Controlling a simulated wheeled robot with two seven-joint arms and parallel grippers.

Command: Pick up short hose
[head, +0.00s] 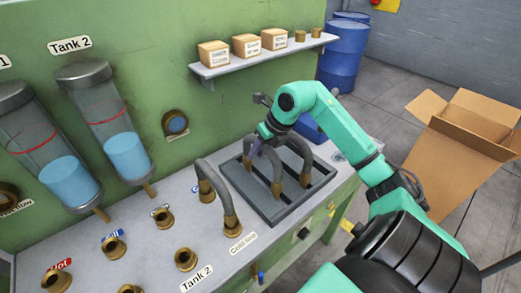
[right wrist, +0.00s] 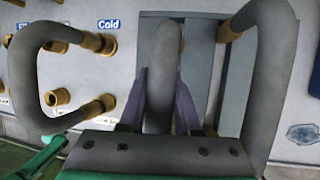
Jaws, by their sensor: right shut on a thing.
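My right gripper (head: 257,147) is over the grey tray (head: 262,210) on the bench. In the right wrist view its purple fingers (right wrist: 160,92) are shut on a grey curved hose (right wrist: 163,50), one on each side. That hose also shows in the head view (head: 273,163), with a brass end low in the tray; I cannot tell whether it is clear of the tray. A second grey hose (head: 303,155) stands at the tray's right, and shows at the right of the wrist view (right wrist: 268,85). My left gripper is not in view.
Another grey hose (head: 224,196) with brass ends arches on the bench left of the tray. Several brass fittings (head: 186,259) stand farther left. A shelf (head: 262,57) with boxes hangs behind. A cardboard box (head: 450,160) and blue barrels (head: 342,55) stand right.

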